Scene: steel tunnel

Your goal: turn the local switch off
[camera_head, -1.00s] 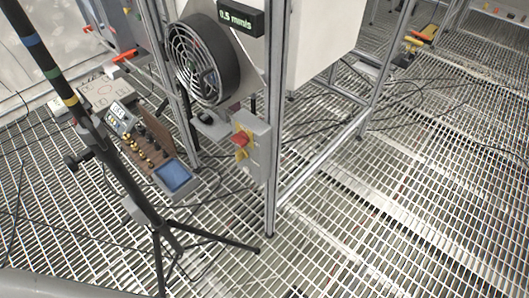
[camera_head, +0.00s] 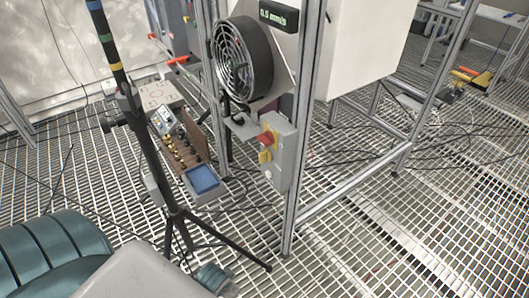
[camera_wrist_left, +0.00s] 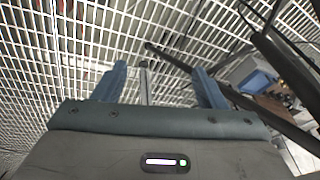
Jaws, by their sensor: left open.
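The local switch (camera_head: 279,152) is a grey box on an upright metal post, with a red knob (camera_head: 265,138) over a yellow plate (camera_head: 265,156). It faces left in the head view. I cannot read the knob's position. My left arm enters at the bottom left of the head view, low and apart from the switch; its fingers are not clear there. In the left wrist view my left gripper (camera_wrist_left: 160,83) is open, its two blue fingers apart with nothing held, above grating. The switch is not identifiable in that view. My right gripper is not in view.
A black tripod (camera_head: 160,185) stands left of the switch, its legs spread near my left arm; a leg also crosses the wrist view. Behind it are a panel with a blue screen (camera_head: 202,179) and a round fan (camera_head: 243,60). Cables lie on the grating; the right floor is mostly open.

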